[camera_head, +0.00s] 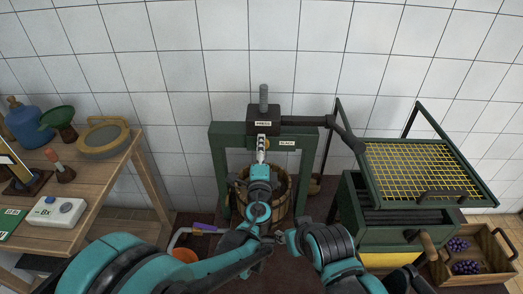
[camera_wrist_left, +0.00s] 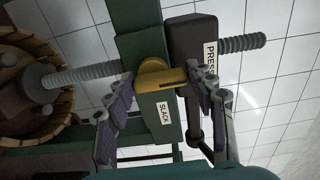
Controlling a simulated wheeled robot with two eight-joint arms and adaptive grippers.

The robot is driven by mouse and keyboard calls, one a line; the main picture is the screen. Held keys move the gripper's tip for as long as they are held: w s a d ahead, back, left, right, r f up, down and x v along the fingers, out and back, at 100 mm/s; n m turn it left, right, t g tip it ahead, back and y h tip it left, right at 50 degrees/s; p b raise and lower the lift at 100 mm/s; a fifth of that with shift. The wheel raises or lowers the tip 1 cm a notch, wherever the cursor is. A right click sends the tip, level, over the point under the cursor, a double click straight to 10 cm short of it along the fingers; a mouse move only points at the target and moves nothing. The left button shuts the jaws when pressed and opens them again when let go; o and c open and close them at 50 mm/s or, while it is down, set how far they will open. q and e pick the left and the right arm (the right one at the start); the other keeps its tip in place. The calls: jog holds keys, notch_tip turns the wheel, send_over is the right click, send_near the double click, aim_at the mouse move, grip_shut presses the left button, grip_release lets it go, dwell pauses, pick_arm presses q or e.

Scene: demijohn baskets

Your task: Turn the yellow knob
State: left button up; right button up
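The yellow knob (camera_wrist_left: 160,78) is on the green press frame beside the SLACK label (camera_wrist_left: 165,112) in the left wrist view. My left gripper (camera_wrist_left: 160,80) is open, with one finger at each end of the knob's bar. I cannot tell whether the fingers touch it. In the head view my left gripper (camera_head: 262,150) reaches up to the frame's crossbeam and mostly hides the knob. My right gripper (camera_head: 278,237) is low in front of the press, next to my left arm; its fingers are too small to read.
The green press (camera_head: 220,137) has a screw and a wooden basket (camera_head: 281,207) under it. A green machine with a yellow grid (camera_head: 415,168) stands right, beside a grape crate (camera_head: 497,265).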

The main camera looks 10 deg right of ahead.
pick_arm(q)
jog(key=o, duration=0.3)
jog(key=shift+w, duration=0.1)
jog(key=v, duration=1.2)
